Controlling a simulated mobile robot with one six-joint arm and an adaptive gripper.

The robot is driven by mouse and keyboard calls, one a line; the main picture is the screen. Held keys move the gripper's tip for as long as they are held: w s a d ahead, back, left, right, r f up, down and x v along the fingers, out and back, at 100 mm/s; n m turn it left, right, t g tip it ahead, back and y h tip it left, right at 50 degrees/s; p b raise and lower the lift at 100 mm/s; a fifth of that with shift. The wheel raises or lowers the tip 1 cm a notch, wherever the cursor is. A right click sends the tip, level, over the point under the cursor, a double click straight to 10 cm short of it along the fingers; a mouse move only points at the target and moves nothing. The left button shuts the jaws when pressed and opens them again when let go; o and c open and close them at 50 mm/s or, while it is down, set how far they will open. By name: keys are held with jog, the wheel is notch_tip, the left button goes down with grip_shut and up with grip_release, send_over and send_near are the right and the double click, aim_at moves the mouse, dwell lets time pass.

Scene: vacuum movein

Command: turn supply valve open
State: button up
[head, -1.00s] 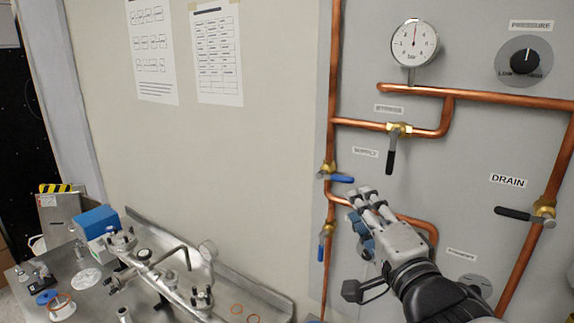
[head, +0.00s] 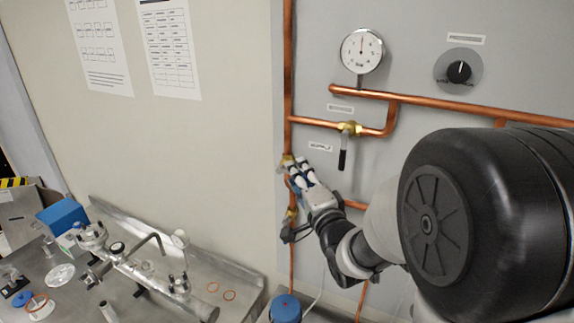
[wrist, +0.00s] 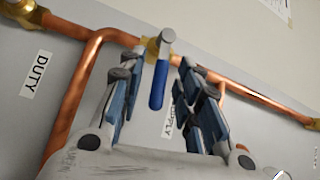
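The supply valve has a brass body (head: 286,161) on the vertical copper pipe, left of the SUPPLY label (head: 320,146). In the wrist view its blue lever (wrist: 157,86) hangs from a grey hub and lies between my fingers. My gripper (head: 300,174) is at the valve, and its fingers hide most of the lever in the head view. In the wrist view my gripper (wrist: 160,72) is open, with a finger on each side of the lever and visible gaps. The SUPPLY label (wrist: 168,118) shows behind the lever.
A black-handled valve (head: 343,157) hangs just right of my gripper, below a pressure gauge (head: 362,50). Another brass valve (head: 292,213) sits below on the same pipe. A metal bench (head: 230,275) with fittings stands lower left.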

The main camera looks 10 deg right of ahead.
jog(key=shift+w+a, duration=0.1)
jog(key=shift+w, duration=0.6)
jog(key=shift+c, duration=0.3)
grip_shut()
jog(key=shift+r, duration=0.1)
